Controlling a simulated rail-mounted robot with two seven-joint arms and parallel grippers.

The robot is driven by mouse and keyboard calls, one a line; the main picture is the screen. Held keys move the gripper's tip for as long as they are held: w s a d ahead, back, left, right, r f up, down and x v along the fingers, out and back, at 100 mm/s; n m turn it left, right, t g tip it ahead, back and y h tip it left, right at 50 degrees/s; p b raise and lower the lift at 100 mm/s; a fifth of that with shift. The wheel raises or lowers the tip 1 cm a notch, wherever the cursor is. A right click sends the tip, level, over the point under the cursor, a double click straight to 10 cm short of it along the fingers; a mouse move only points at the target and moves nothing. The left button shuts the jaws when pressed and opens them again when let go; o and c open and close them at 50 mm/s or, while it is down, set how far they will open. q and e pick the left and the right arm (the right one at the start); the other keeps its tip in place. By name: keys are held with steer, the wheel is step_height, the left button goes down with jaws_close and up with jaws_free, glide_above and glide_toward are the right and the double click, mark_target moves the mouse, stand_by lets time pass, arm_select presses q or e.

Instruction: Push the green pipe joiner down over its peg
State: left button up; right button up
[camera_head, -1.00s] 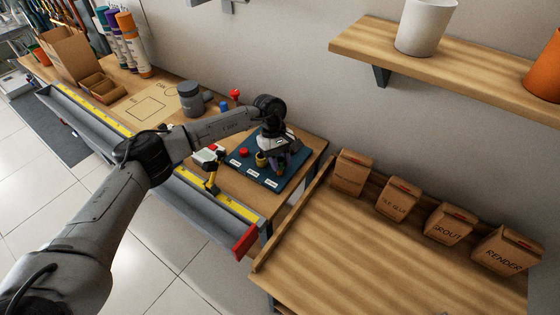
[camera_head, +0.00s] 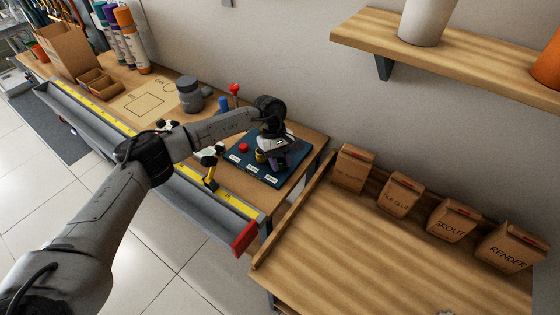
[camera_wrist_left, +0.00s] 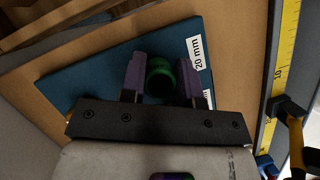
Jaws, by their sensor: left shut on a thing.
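The green pipe joiner (camera_wrist_left: 160,76) shows as a round open ring in the left wrist view, between the two purple fingers. My left gripper (camera_wrist_left: 161,78) is shut on it, low over the dark blue peg board (camera_wrist_left: 85,72). In the head view my left gripper (camera_head: 275,158) points down over the right part of the same board (camera_head: 238,163), and its hand hides the joiner there. The peg under the joiner is hidden, so I cannot tell how far down the joiner sits. My right gripper is not in view.
A yellow fitting (camera_head: 260,156) and a red one (camera_head: 243,148) stand on the board close to my left gripper. A yellow clamp (camera_head: 210,184) is at the bench's front edge. A grey pot (camera_head: 190,97) stands behind. The right-hand wooden table (camera_head: 390,250) has a clear middle.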

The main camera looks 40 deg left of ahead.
arm_select(q)
steer(key=o, duration=0.9)
steer(key=shift+o, duration=0.2)
steer(key=shift+r, duration=0.1)
steer(key=p+v, duration=0.1)
steer(key=v, duration=1.2)
steer(key=shift+r+p, duration=0.25)
steer(key=shift+p, duration=0.1)
steer(key=shift+a, duration=0.15)
